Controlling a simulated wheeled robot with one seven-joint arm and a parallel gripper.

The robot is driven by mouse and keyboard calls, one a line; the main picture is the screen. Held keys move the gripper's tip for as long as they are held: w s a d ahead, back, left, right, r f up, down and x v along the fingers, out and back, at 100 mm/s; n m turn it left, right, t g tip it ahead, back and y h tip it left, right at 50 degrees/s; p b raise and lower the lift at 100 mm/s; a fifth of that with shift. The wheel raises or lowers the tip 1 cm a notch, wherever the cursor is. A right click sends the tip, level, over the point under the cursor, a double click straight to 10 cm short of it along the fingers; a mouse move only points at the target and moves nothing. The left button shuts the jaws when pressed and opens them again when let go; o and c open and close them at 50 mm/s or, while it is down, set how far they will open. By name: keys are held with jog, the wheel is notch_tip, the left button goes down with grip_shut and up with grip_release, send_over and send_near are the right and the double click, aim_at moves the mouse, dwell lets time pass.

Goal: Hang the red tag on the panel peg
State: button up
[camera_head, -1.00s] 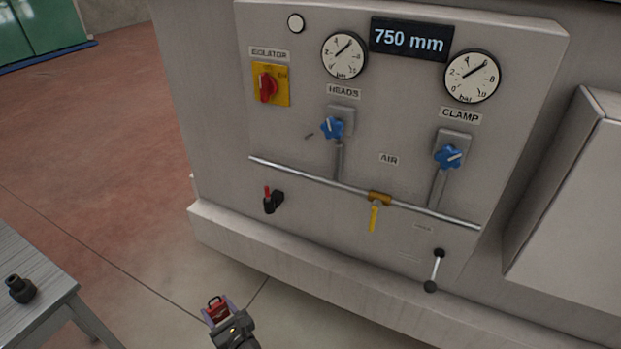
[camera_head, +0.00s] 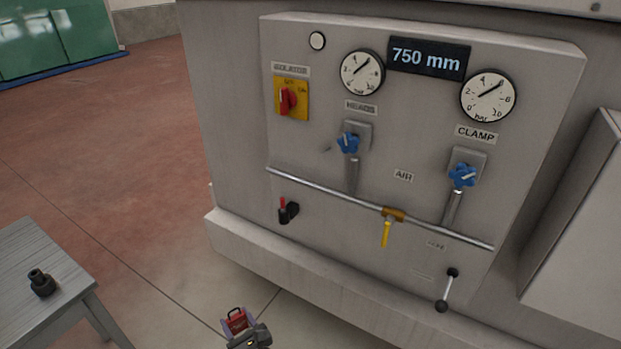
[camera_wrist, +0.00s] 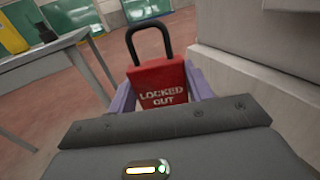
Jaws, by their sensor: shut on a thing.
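The red tag (camera_head: 237,322) has a dark loop on top; the wrist view shows the tag (camera_wrist: 161,86) with white "LOCKED OUT" lettering. My gripper (camera_head: 238,327) is shut on the tag's body between its purple fingers, with the loop upward and free. It is low in front of the machine, at the bottom of the head view. The peg does not show in the wrist view.
A grey table (camera_head: 35,315) with a black fitting (camera_head: 41,284) stands left. The floor between is clear.

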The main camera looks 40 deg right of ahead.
jog(key=shift+a, duration=0.1)
jog(key=shift+w+r, duration=0.15)
jog(key=shift+r, duration=0.2)
jog(key=w+d+r+m+g+h+p, duration=0.1)
jog(key=w+d+r+m+h+p, duration=0.15)
jog(key=r, duration=0.25)
jog(key=w+d+r+m+h+p, duration=0.2)
jog(key=d+r+h, duration=0.2)
jog(key=r, duration=0.1)
jog(key=m+g+h+p, duration=0.8)
jog(key=m+g+h, duration=0.1)
jog(key=g+h, duration=0.1)
send_near(329, 161)
jog(key=a+r, duration=0.1)
jog(key=a, duration=0.1)
jog(key=shift+s+d, duration=0.15)
jog(key=shift+s, duration=0.15)
jog(key=shift+w+d, duration=0.1)
jog(key=shift+d, duration=0.1)
jog(key=shift+f+b+x, duration=0.15)
jog(key=shift+b+x, duration=0.15)
jog(key=shift+x, duration=1.8)
jog(key=shift+f+b+x, duration=0.15)
jog(key=shift+b+x, duration=0.15)
jog(key=shift+x, duration=1.75)
jog(key=shift+d+f+b, duration=0.2)
jog(key=shift+b, duration=0.2)
